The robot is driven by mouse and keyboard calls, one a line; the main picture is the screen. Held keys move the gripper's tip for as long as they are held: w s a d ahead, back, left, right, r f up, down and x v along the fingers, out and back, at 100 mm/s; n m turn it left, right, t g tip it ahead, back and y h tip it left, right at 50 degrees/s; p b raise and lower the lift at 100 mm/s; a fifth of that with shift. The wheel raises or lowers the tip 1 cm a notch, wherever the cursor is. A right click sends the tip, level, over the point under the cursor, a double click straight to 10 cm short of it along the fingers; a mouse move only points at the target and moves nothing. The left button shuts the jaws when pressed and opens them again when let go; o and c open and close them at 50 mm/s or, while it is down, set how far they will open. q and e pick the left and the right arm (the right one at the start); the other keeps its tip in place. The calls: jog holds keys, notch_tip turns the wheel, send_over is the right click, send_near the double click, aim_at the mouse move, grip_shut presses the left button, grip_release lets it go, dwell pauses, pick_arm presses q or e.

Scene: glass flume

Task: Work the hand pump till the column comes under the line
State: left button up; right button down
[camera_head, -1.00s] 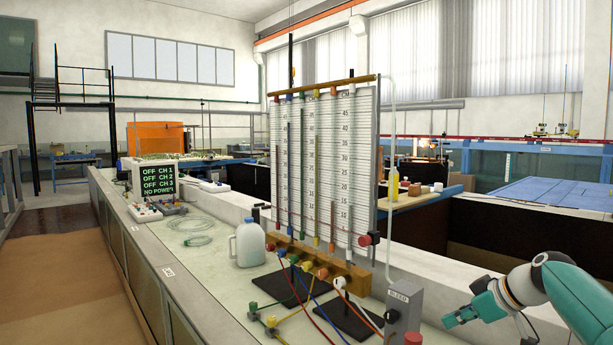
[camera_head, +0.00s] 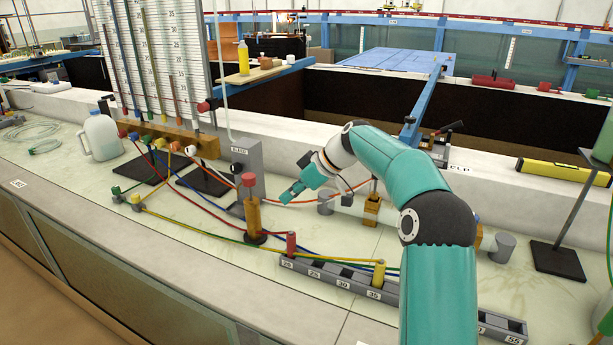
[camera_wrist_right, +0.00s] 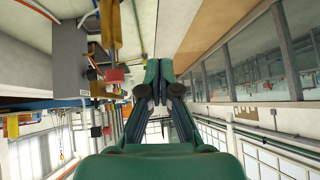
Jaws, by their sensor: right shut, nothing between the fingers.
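A brass-coloured cylinder (camera_head: 253,215) with a red knob (camera_head: 249,180) stands on a round black base on the bench; it looks like the hand pump. Behind it is a grey box (camera_head: 240,155) labelled BLEED. The manometer board (camera_head: 190,60) with several coloured columns stands at the left, its top cut off. I cannot make out the line. My right gripper (camera_head: 287,197) is shut and empty, to the right of the red knob and apart from it. Its shut fingers also show in the right wrist view (camera_wrist_right: 152,75). My left gripper is not in view.
Several coloured hoses cross the bench around the cylinder. A grey numbered rack (camera_head: 345,283) lies in front. A white jug (camera_head: 101,137) stands at the left. A retort stand base (camera_head: 557,260) and a yellow level (camera_head: 560,171) are at the right.

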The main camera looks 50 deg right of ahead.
jog(key=a+f+g, duration=0.1)
jog(key=a+f, duration=0.4)
jog(key=f, duration=0.1)
jog(key=a+f+g+y, duration=0.1)
jog(key=a+f+g, duration=0.1)
jog(key=a+f, duration=0.4)
jog(key=a+f+g+y, duration=0.1)
jog(key=a+f, duration=0.5)
jog(key=f, duration=0.2)
jog(key=shift+a+f+g, duration=0.1)
jog(key=shift+f+g, duration=0.15)
jog(key=shift+g, duration=0.05)
jog(key=s+a+f+g, duration=0.2)
jog(key=s+a+f, duration=0.3)
jog(key=a+f, duration=0.35)
jog(key=s+a+f+m, duration=0.2)
jog(key=s+a+f, duration=0.1)
jog(key=s, duration=0.3)
jog(key=s+a+f+m+h, duration=0.1)
jog(key=s+a+f+m, duration=0.1)
jog(key=s+a+f, duration=0.2)
jog(key=s+a+f+m+h, duration=0.1)
jog(key=s+f, duration=0.4)
jog(key=s, duration=0.5)
jog(key=shift+a+f+m, duration=0.4)
jog(key=shift+a+m, duration=0.2)
jog(key=shift+a, duration=0.75)
